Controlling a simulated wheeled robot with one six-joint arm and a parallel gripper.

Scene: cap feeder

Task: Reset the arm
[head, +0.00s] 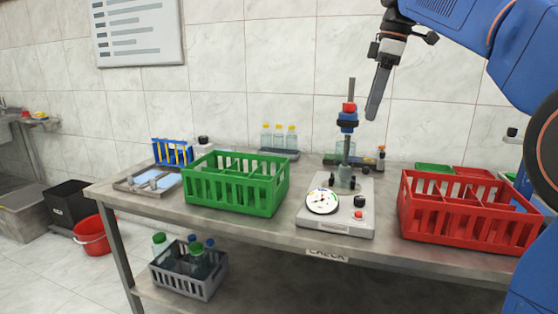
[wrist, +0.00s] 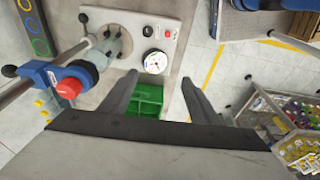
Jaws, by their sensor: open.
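My gripper (head: 374,104) is raised in the air above the metal table, just right of the feeder's post, in the head view. In the wrist view the two dark fingers of my gripper (wrist: 160,98) are spread apart with nothing between them. The feeder (head: 338,206) is a grey base with a round white dial, a red button and an upright post. A blue clamp with a red cap (head: 348,108) sits on the post. It also shows at the left of the wrist view (wrist: 68,88).
A green crate (head: 236,183) stands left of the feeder and a red crate (head: 470,214) stands right of it. Clear bottles with yellow caps (head: 279,137) stand at the back. A blue rack (head: 172,152) is at the left. A grey crate (head: 187,281) holds bottles on the lower shelf.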

